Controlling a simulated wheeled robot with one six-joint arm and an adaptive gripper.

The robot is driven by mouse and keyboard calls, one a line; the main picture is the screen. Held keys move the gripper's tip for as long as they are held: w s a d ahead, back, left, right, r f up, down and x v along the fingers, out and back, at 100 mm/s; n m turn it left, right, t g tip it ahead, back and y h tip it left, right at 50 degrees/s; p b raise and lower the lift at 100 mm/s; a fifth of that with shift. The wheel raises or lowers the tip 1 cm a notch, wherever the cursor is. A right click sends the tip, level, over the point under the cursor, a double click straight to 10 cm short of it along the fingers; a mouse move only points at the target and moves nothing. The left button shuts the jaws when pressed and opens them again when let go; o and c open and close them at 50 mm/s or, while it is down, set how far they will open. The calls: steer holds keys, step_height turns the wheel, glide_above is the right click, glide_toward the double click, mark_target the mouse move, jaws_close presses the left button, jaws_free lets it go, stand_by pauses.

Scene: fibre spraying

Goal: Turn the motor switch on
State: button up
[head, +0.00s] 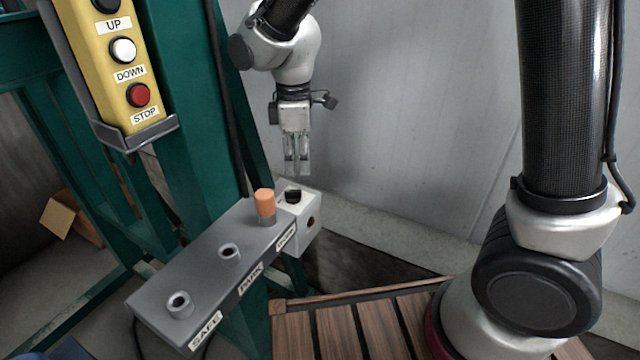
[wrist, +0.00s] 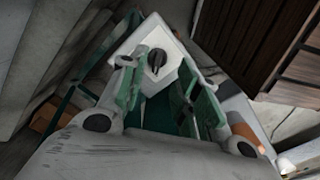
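The motor switch is a black rotary knob (head: 293,195) on top of a small white box (head: 306,222) at the right end of a grey panel. In the wrist view the knob (wrist: 157,61) and white box (wrist: 148,42) show beyond the fingertips, in line with the gap between them. My gripper (head: 298,170) points down and hangs just above the knob, apart from it. In the wrist view my gripper (wrist: 163,95) has its two green-padded fingers apart, with nothing between them.
The grey panel (head: 208,262) has sockets labelled SAFE and PARK; an orange peg (head: 265,203) stands upright in the third, close left of the knob. A yellow button box (head: 112,75) hangs on a green post (head: 190,130). Wooden slats (head: 345,330) lie below; a grey wall is behind.

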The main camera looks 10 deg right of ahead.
mark_target(299, 190)
steer(key=shift+w+a+f+n, duration=0.1)
steer(key=shift+f+n, duration=0.15)
steer(key=shift+n, duration=0.05)
step_height(299, 190, down, 8)
steer(key=shift+r, duration=0.25)
jaws_close()
